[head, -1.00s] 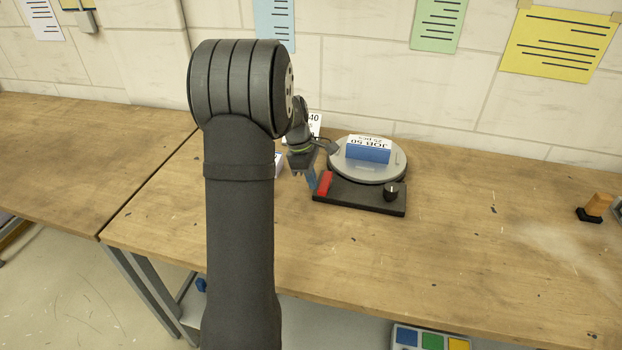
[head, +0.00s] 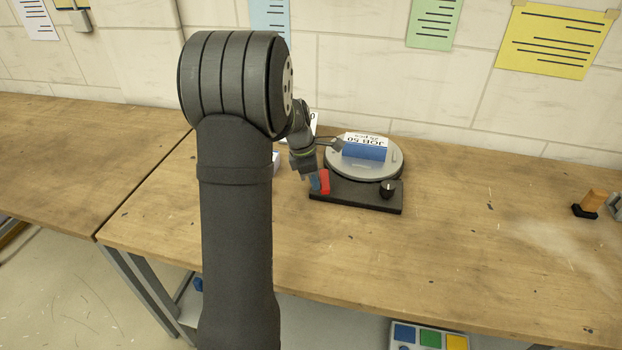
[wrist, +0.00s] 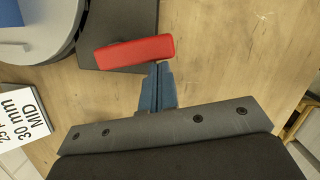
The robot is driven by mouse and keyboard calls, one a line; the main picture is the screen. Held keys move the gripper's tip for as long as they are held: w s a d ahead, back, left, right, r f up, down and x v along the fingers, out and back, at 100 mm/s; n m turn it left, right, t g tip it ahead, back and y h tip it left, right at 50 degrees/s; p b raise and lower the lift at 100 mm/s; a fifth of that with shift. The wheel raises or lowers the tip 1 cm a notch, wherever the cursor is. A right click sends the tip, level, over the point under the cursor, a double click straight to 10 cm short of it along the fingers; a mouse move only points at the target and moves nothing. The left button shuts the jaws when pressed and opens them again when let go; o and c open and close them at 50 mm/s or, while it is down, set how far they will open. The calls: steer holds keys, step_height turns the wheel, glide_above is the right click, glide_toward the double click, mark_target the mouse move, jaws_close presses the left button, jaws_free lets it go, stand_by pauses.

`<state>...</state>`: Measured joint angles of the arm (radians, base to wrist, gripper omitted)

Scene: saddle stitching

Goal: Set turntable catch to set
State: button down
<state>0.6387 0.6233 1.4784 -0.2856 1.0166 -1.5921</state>
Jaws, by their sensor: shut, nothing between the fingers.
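The turntable (head: 399,165) is a grey disc on a black base (head: 355,196). The catch, a red lever (head: 324,182), sits at the base's left end. In the wrist view the red lever (wrist: 135,53) lies across the end of the black base (wrist: 115,20). My gripper (head: 315,186) is shut and empty. In the wrist view its blue fingertips (wrist: 159,68) are right at the lever's near side, close to its right end; I cannot tell whether they touch. Any marks for the catch's positions are not visible.
A blue block with a JOB 50 card (head: 366,147) rests on the disc. A black knob (head: 387,190) stands on the base's right. A white 30 mm MID card (wrist: 20,118) lies left of my gripper. The table (head: 470,250) to the right is largely clear.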

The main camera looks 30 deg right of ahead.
mark_target(327, 186)
steer(key=n, duration=0.1)
steer(key=s+d+n, duration=0.1)
steer(key=shift+s+n+t, duration=0.15)
steer(key=shift+n+t, duration=0.15)
steer(key=shift+n, duration=0.1)
steer(key=n, duration=0.1)
steer(key=s+d+n, duration=0.1)
steer(key=shift+d+n+t, duration=0.1)
steer(key=shift+n+t, duration=0.2)
steer(key=shift+n, duration=0.1)
steer(key=shift+s+d, duration=0.2)
steer(key=shift+d, duration=0.4)
steer(key=shift+s+d, duration=0.15)
steer(key=shift+d, duration=1.55)
steer(key=shift+w+d, duration=0.1)
steer(key=s+a, duration=0.3)
steer(key=shift+a+r, duration=0.1)
steer(key=shift+r, duration=0.05)
steer(key=s+v, duration=0.1)
steer(key=v, duration=0.8)
steer(key=shift+s+d+r, duration=0.25)
steer(key=shift+s+r, duration=0.05)
steer(key=shift+f, duration=0.1)
